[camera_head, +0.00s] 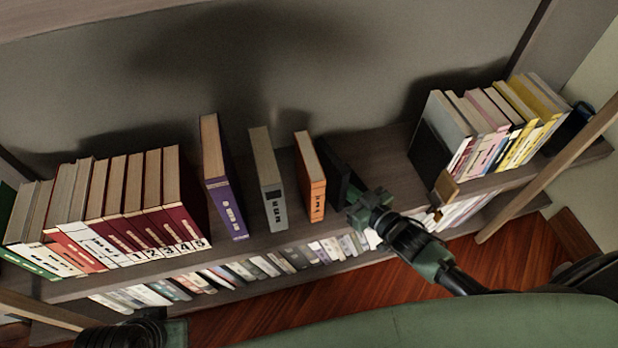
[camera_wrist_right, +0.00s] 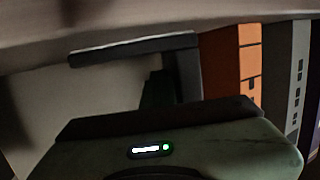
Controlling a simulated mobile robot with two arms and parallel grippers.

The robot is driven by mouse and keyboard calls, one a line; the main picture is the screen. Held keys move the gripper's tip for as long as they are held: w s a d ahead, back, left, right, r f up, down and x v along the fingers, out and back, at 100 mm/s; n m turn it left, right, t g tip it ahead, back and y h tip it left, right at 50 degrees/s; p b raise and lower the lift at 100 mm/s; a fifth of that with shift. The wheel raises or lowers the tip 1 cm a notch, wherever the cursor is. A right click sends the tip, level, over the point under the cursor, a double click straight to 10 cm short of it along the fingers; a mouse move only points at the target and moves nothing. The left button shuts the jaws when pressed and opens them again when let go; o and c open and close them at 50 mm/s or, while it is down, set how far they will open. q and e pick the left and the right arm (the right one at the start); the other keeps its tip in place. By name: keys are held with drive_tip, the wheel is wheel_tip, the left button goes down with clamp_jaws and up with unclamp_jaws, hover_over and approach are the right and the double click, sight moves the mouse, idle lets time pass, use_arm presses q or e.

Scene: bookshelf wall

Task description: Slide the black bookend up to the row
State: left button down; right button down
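A black bookend (camera_head: 338,178) stands on the upper shelf just right of an upright orange book (camera_head: 312,178). In the right wrist view, a dark upright plate that looks like the bookend (camera_wrist_right: 187,76) is beside the orange book (camera_wrist_right: 249,62); whether they touch is unclear. Left of the orange book stand a grey book (camera_head: 268,180) and a purple book (camera_head: 223,190), with gaps between them. My right gripper (camera_head: 355,205) is at the bookend's right front side, close to it; contact is unclear.
Maroon, white and green volumes (camera_head: 145,205) stand packed at the left. A bare shelf stretch (camera_head: 385,155) lies between. A lower shelf holds more books (camera_head: 285,262); a slanted wooden post (camera_head: 548,172) is at right front.

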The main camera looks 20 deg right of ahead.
sight(328, 197)
drive_tip(key=shift+a, duration=0.2)
drive_tip(key=shift+a+p, duration=0.4)
drive_tip(key=shift+a, duration=1.85)
drive_tip(key=shift+a+p, duration=0.35)
drive_tip(key=shift+a, duration=0.65)
use_arm(q)
drive_tip(key=shift+w+x, duration=0.2)
drive_tip(key=shift+x, duration=1.05)
use_arm(e)
drive_tip(key=shift+a, duration=0.25)
use_arm(q)
drive_tip(key=shift+d, duration=0.1)
